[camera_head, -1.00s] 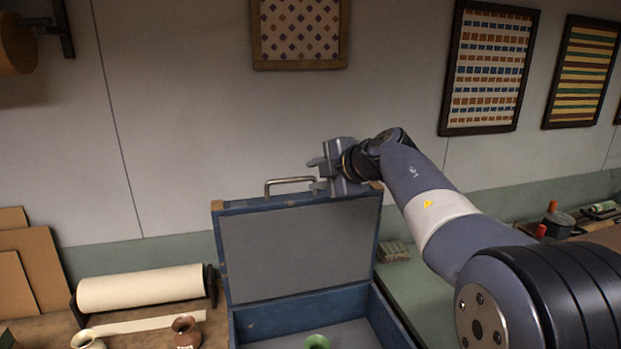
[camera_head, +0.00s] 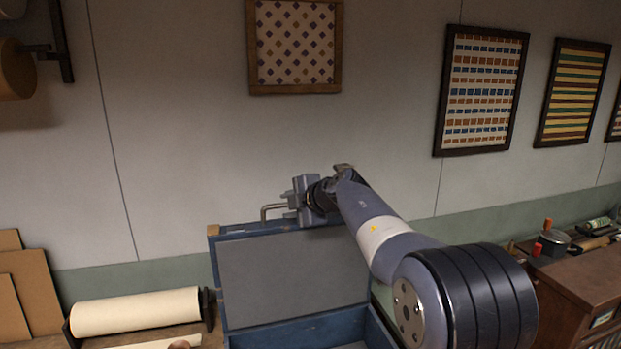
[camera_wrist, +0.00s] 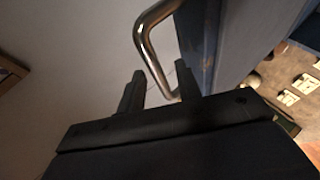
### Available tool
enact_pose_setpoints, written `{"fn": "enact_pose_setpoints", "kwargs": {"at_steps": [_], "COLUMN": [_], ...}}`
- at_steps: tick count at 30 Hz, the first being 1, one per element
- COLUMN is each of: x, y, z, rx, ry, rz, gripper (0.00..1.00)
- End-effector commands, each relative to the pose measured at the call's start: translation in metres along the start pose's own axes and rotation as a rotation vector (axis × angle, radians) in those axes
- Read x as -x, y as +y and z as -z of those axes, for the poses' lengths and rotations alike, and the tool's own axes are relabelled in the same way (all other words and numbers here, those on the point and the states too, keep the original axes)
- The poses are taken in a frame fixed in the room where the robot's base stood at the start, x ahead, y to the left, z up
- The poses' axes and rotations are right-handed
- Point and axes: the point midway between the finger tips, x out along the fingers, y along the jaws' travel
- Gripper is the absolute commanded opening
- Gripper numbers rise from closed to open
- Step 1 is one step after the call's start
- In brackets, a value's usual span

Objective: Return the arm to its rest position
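My arm reaches in from the right in the head view. My gripper (camera_head: 287,203) is at the upper rim of the raised lid of a blue case (camera_head: 290,285), by its metal handle (camera_head: 266,212). In the wrist view my gripper (camera_wrist: 160,88) has its two dark fingers apart. The handle, also in the wrist view (camera_wrist: 145,40), is close to the fingertips, and one end comes down near the right finger. I cannot tell whether they touch. The gripper hides part of the handle in the head view.
A paper roll (camera_head: 135,312) lies on the table at left, near brown boards (camera_head: 28,295).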

Motion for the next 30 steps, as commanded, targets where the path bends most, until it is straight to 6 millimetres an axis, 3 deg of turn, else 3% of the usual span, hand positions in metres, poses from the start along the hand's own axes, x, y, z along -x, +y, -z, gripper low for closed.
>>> {"fn": "enact_pose_setpoints", "kwargs": {"at_steps": [5, 19, 25, 30], "x": [-0.015, -0.012, 0.005, 0.034], "y": [0.000, -0.001, -0.001, -0.001], "z": [0.001, 0.001, -0.001, -0.001], "rx": [0.000, 0.004, 0.000, 0.000], "ry": [0.001, 0.000, -0.001, -0.002], "rz": [0.001, -0.008, -0.002, -0.003], "gripper": [0.33, 0.33, 0.33, 0.33]}}
